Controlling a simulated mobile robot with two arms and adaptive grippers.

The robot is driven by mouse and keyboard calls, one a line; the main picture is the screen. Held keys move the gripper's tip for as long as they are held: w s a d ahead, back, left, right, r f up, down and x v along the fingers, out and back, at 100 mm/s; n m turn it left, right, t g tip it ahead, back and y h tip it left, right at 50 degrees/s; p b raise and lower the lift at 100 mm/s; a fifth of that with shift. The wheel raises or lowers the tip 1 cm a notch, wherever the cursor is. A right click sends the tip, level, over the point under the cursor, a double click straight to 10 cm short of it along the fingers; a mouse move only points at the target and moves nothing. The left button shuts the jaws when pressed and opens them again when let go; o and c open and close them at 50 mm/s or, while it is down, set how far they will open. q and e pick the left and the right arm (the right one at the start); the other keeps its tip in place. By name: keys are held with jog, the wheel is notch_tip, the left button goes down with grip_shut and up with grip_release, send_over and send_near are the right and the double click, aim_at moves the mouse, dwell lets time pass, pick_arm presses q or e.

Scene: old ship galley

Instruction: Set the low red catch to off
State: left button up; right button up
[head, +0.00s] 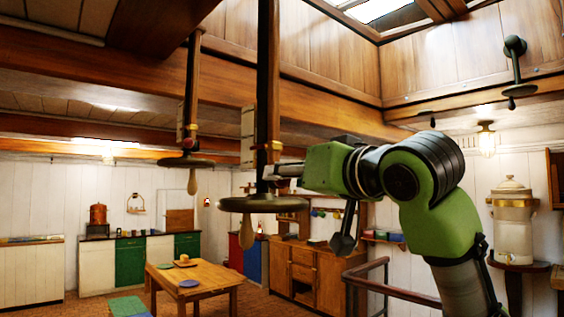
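Two dark poles hang from the ceiling, each ending in a round disc with a wooden knob below. The near pole (268,70) has a small red part with brass (273,152) low on its shaft, above its disc (262,204). The far pole (191,80) has a similar red part (180,133). Which one is the low red catch, and its setting, I cannot tell. My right gripper (284,172) reaches in from the right, its tip beside the near pole just below the red part. Contact and finger opening are unclear. My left gripper is not in view.
A wooden table (215,275) stands on the floor below, with cabinets (318,272) behind. A railing (370,282) and a ceramic urn (513,225) are at the right. Ceiling beams run overhead.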

jog(key=shift+p+x, duration=0.6)
jog(key=shift+x, duration=1.2)
jog(key=shift+s+d, duration=0.1)
grip_shut()
jog(key=shift+r, duration=0.15)
jog(key=shift+r+g+h, duration=0.6)
jog(key=shift+r+g, duration=0.05)
jog(key=shift+g, duration=0.35)
jog(key=shift+w+a+r+n+g+h, duration=0.2)
jog(key=shift+r+g+h, duration=0.25)
jog(key=shift+g, duration=0.4)
jog(key=shift+w+a+r+n+g+h, duration=0.15)
jog(key=shift+r+n+g+h, duration=0.25)
jog(key=shift+g, duration=0.45)
jog(key=shift+w+r+g+h, duration=0.15)
jog(key=shift+r+g+h, duration=0.1)
jog(key=shift+g, duration=0.05)
